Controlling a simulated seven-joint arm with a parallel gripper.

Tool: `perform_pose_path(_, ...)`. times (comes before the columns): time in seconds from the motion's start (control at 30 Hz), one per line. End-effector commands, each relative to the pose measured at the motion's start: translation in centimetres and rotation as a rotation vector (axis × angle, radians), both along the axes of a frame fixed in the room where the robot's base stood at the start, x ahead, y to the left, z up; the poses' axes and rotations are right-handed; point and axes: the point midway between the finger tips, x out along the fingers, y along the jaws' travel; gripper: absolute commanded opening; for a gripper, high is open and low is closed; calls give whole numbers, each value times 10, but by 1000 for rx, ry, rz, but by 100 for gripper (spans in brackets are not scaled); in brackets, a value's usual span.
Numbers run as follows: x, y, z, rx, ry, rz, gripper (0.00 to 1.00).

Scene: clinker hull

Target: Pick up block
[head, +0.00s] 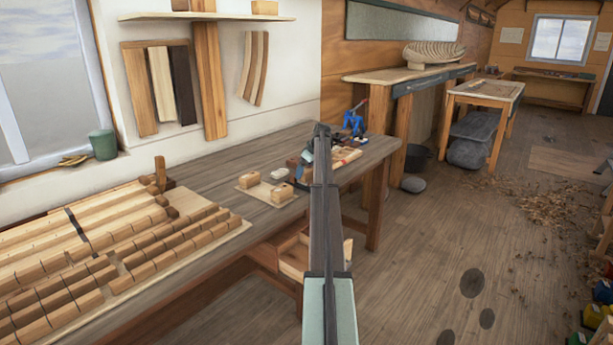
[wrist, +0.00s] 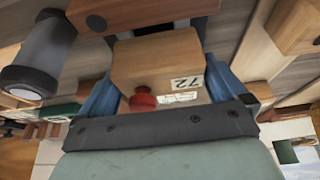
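A light wooden block (wrist: 156,64) fills most of the space between my gripper's two blue fingers in the wrist view. It bears a label reading "72" and has a red knob on its near face. My gripper (wrist: 158,65) has one finger on each side of the block, close to it with hardly any gap. I cannot tell whether the fingers press on it. In the head view my gripper (head: 313,150) is at the right part of the workbench (head: 215,165), and my arm hides much of that spot.
Two small blocks (head: 265,185) sit on a board left of my gripper. Many wooden pieces (head: 110,245) cover the bench's left part. A blue clamp-like tool (head: 353,122) stands just right. The wrist view shows a dark cylinder (wrist: 40,55) and a wooden bar (wrist: 140,12) close by.

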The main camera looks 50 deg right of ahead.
Motion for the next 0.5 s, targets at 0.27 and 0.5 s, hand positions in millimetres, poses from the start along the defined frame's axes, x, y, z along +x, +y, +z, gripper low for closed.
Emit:
perform_pose_path(0.27, 0, 0, 0, 0, 0, 0, 71)
perform_pose_path(0.5, 0, 0, 1, 0, 0, 0, 60)
